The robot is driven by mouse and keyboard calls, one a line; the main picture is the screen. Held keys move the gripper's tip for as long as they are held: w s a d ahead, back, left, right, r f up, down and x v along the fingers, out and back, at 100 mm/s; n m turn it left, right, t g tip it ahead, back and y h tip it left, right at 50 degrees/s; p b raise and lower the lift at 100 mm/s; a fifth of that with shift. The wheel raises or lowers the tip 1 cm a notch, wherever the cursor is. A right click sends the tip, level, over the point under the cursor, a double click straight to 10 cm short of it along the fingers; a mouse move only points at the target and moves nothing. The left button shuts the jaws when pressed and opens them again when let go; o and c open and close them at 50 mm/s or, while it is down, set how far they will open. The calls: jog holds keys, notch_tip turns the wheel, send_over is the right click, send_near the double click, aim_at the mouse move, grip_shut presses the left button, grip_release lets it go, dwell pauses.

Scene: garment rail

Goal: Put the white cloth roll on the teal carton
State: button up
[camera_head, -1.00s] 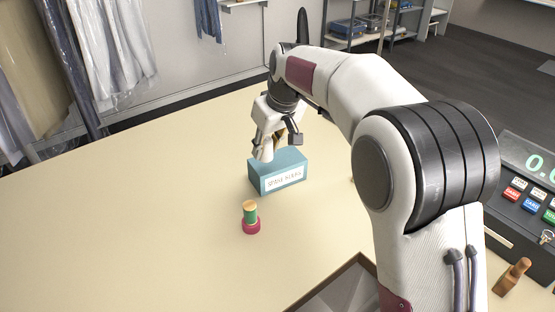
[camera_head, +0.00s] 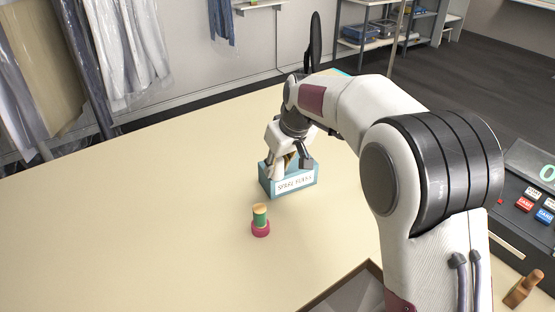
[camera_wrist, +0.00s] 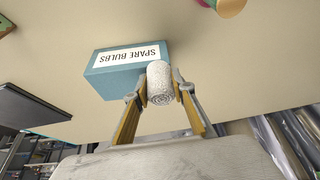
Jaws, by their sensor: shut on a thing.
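The teal carton (camera_head: 294,184), labelled SPARE BULBS, stands on the table under my gripper (camera_head: 289,168). In the wrist view my gripper (camera_wrist: 160,88) is shut on the white cloth roll (camera_wrist: 159,82), with one finger on each side. The roll overlaps the right part of the carton (camera_wrist: 105,84) in that view. I cannot tell whether the roll touches the carton's top. In the head view the fingers are low at the carton's top, and the roll is hidden by the gripper.
A cash register (camera_head: 530,195) and a small brown wooden object (camera_head: 523,289) are at the right. An open tray (camera_head: 345,292) lies at the front edge. The table's left is clear.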

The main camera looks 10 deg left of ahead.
aim_at(279, 161)
jog(key=shift+f, duration=0.15)
jog(key=o, duration=0.8)
jog(key=shift+v, duration=3.9)
